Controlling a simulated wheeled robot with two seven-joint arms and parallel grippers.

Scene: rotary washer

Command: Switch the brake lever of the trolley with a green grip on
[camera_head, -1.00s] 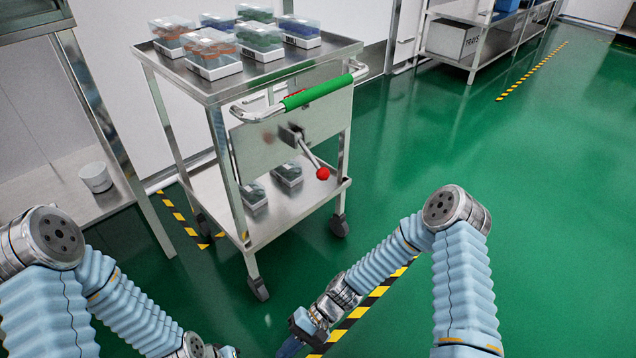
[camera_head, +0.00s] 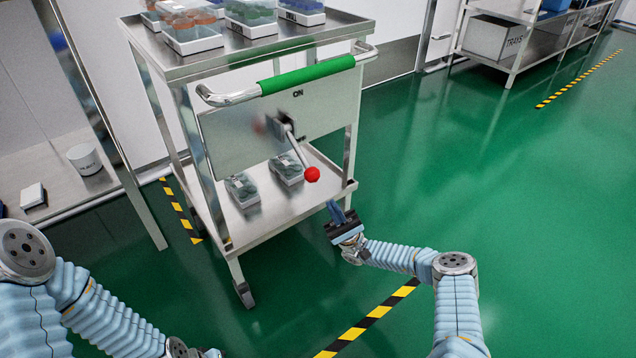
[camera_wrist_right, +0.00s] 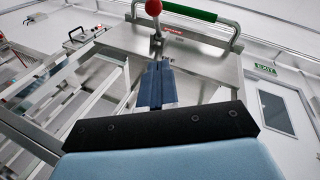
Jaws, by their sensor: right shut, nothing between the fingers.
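The trolley (camera_head: 190,70) has a green grip (camera_head: 306,76) on its push handle. Below the grip, a metal panel carries the brake lever (camera_head: 298,150), which ends in a red ball (camera_head: 312,174). The lever points down and right, away from the ON label (camera_head: 298,93). My right gripper (camera_head: 335,208) is shut and empty, just below and right of the ball, apart from it. In the right wrist view its blue fingers (camera_wrist_right: 157,86) point toward the panel, with the red ball (camera_wrist_right: 153,7) beyond them at the top. My left gripper is out of view.
Clear boxes (camera_head: 190,27) stand on the trolley's top, and smaller ones (camera_head: 242,190) on its lower shelf. A bench (camera_head: 110,195) with a white cup (camera_head: 84,159) is at left. A rack (camera_head: 520,45) stands far right. Green floor right of the trolley is free.

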